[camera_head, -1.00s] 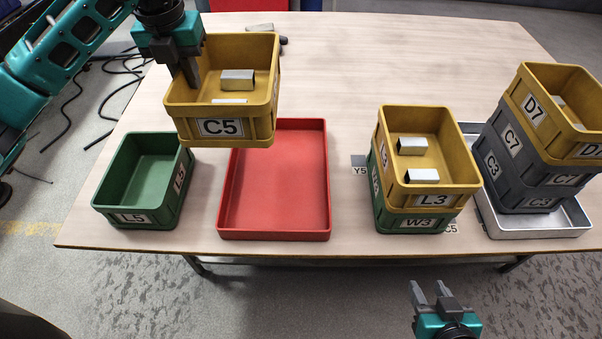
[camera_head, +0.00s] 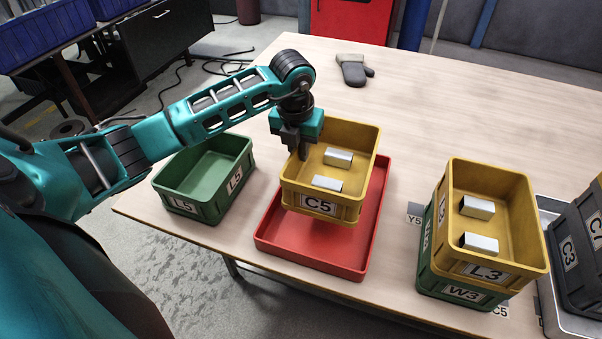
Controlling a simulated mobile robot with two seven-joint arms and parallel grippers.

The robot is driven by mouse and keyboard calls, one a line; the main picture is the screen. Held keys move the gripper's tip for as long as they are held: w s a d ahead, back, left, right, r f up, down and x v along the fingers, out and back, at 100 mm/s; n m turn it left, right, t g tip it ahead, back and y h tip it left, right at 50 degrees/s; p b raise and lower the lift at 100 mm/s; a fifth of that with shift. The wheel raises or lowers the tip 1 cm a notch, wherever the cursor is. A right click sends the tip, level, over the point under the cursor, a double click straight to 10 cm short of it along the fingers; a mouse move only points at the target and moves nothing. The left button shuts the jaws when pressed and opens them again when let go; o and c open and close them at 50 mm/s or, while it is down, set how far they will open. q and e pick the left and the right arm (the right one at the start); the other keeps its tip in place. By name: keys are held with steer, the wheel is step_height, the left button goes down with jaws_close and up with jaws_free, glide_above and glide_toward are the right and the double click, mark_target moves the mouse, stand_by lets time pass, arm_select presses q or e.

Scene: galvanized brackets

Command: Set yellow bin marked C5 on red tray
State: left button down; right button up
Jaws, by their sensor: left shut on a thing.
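The yellow bin marked C5 (camera_head: 318,204) holds two metal bracket pieces and is over the red tray (camera_head: 300,254). My left gripper (camera_head: 302,152) is shut on the bin's left wall. The bin looks level. The tray's front and right parts show bare. My right gripper is out of view.
A green bin L5 (camera_head: 205,178) stands left of the tray. A yellow bin L3 (camera_head: 488,225) sits on green bin W3 (camera_head: 463,291) to the right. Grey bins (camera_head: 580,250) stand on a silver tray at the right edge. A glove (camera_head: 352,70) lies behind.

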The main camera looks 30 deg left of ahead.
mark_target(299, 171)
arm_select(q)
steer(key=shift+f, duration=3.55)
steer(key=shift+f+b, duration=0.1)
steer(key=shift+b, duration=0.25)
steer(key=shift+f, duration=0.25)
steer(key=c, duration=1.2)
jaws_free()
steer(key=r, duration=0.4)
steer(key=s+r+p, duration=0.1)
steer(key=r, duration=0.7)
steer(key=shift+s+d+r, duration=0.2)
steer(key=shift+s+r, duration=0.1)
steer(key=shift+s, duration=0.05)
